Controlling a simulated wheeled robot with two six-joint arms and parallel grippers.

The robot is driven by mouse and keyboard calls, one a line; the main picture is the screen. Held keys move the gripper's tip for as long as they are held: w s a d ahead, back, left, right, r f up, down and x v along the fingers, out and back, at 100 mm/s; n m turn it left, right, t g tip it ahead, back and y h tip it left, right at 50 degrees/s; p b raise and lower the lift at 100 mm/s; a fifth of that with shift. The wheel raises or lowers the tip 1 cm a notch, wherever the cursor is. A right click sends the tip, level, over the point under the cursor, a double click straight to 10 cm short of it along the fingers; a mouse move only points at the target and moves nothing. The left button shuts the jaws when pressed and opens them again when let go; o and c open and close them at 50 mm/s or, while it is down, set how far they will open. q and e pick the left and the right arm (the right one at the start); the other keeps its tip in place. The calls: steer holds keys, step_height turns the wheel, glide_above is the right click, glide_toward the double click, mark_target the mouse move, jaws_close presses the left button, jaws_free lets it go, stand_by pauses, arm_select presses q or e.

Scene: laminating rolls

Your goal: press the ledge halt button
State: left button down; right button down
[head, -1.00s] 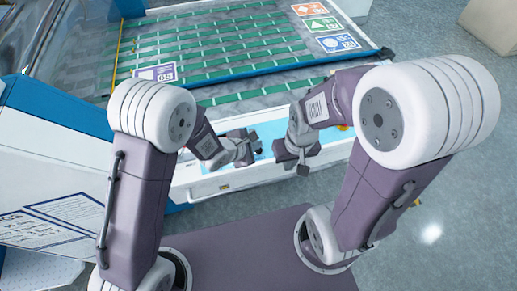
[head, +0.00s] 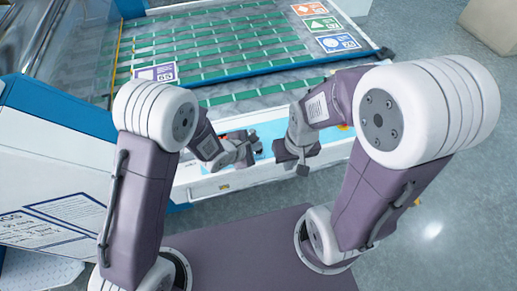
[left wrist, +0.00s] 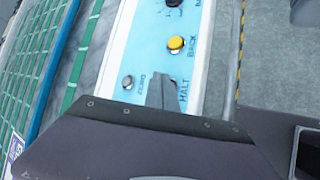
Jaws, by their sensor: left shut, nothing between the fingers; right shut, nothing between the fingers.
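The control ledge (head: 265,172) is a white strip with a light blue button panel (left wrist: 143,50). The left wrist view shows the word HALT on it. The halt button is not clearly seen there; my left gripper (left wrist: 161,93) covers the area beside that word. In the head view my left gripper (head: 246,158) is shut and empty, low over the panel. My right gripper (head: 302,167) is shut and empty over the ledge's front side, pointing down.
A yellow button (left wrist: 177,42) marked BACK and a dark button (left wrist: 127,82) sit near the left gripper. Behind the ledge lies a bed with green strips (head: 220,60) and a dark blue bar (head: 290,67). Open grey floor (head: 455,190) lies to the right.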

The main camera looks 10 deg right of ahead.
mark_target(257, 152)
arm_select(q)
steer(key=shift+f, duration=0.4)
stand_by(0.6)
steer(key=shift+r, duration=0.15)
steer(key=shift+r+p, duration=0.7)
steer(key=shift+p, duration=0.1)
steer(key=shift+r, duration=0.1)
step_height(257, 152, up, 5)
steer(key=p, duration=0.5)
steer(key=shift+p, duration=0.3)
stand_by(0.3)
